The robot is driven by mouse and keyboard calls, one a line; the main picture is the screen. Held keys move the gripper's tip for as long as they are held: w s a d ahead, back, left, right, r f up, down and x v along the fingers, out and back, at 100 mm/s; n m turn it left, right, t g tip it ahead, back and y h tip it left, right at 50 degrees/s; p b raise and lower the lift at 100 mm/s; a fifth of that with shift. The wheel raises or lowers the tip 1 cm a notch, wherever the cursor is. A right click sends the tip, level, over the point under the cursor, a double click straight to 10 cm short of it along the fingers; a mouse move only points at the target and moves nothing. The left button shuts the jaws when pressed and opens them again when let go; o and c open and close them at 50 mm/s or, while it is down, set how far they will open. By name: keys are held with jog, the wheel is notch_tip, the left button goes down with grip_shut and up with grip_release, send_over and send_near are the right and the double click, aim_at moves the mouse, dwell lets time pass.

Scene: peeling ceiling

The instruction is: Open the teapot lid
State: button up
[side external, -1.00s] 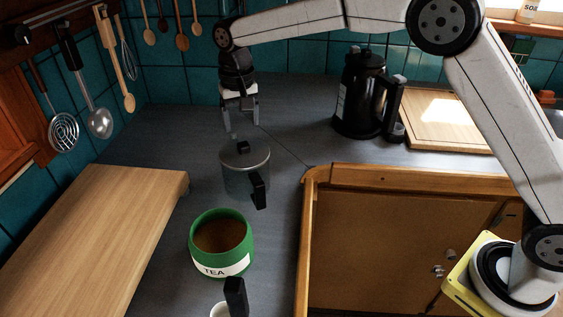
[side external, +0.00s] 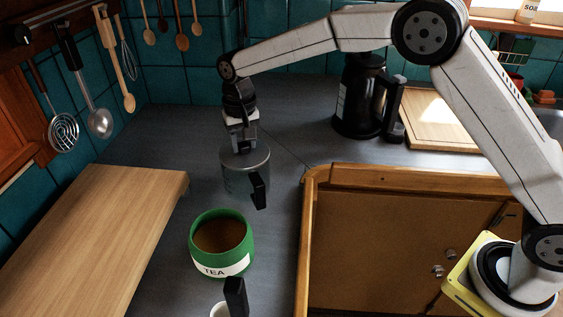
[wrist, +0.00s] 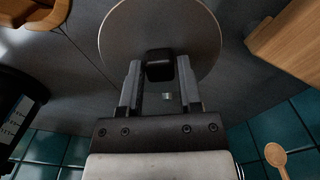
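The teapot (side external: 240,184) is a grey metal pot with a black side handle (side external: 259,190), standing upright on the counter. Its round lid (side external: 261,157) is on top, and the lid also fills the upper middle of the wrist view (wrist: 202,35). A black square knob (wrist: 160,62) stands at the lid's middle. My gripper (side external: 240,148) is down at the lid, with the knob mostly hidden in the side view. In the wrist view my gripper (wrist: 159,68) has one finger on each side of the knob, with narrow gaps; it looks open.
A green tea container (side external: 206,261) with brown contents stands in front of the teapot. A wooden board (side external: 90,225) lies left, a black kettle (side external: 358,100) stands back right. A wooden-edged cabinet (side external: 400,180) is to the right. Utensils hang on the left wall.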

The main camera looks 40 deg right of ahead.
grip_shut()
dwell(1.1)
